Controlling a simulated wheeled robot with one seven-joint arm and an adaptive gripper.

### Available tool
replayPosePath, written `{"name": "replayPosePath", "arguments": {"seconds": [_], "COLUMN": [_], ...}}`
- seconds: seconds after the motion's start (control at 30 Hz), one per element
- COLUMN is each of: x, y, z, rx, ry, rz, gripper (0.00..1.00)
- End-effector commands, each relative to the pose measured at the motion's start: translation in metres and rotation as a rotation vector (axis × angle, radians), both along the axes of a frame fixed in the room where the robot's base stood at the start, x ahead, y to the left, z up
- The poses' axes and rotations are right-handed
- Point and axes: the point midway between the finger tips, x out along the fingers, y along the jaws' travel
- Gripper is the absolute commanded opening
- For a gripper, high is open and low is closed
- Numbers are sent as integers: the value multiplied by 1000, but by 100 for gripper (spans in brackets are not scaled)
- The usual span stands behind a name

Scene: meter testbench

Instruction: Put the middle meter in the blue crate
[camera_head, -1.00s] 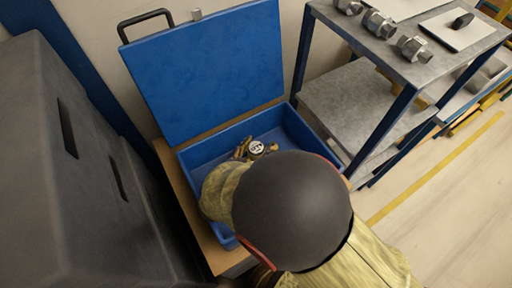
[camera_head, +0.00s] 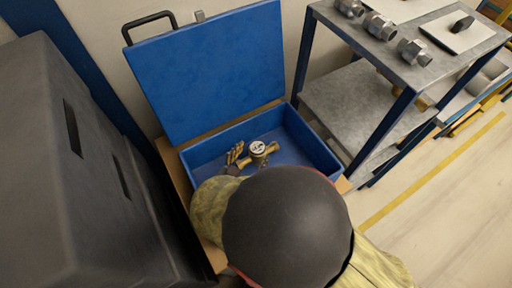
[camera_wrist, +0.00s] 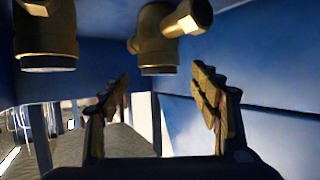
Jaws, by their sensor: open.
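A brass meter (camera_head: 258,148) with a round white dial lies inside the open blue crate (camera_head: 322,152). My open gripper (camera_head: 236,155) is low in the crate, just left of the meter, with a small gap between them in the head view. In the wrist view the two gold-padded fingers (camera_wrist: 163,90) stand wide apart with nothing between them. A brass body with a side pipe (camera_wrist: 157,40) shows beyond the fingertips, and another brass part (camera_wrist: 45,38) is at the upper left. I cannot tell whether they belong to one meter.
The crate's blue lid (camera_head: 210,75) stands open behind it. A metal rack (camera_head: 350,100) is close on the right, with several grey hex fittings (camera_head: 379,26) on top. A large dark grey case (camera_head: 70,170) stands close on the left. Open floor (camera_head: 450,220) lies at right.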

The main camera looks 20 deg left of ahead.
Motion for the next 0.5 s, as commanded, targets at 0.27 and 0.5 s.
{"name": "replayPosePath", "arguments": {"seconds": [0.27, 0.5], "x": [-26, -28], "y": [2, 2], "z": [12, 11], "rx": [0, -1], "ry": [0, 0], "rz": [0, -2], "gripper": [63, 63]}}
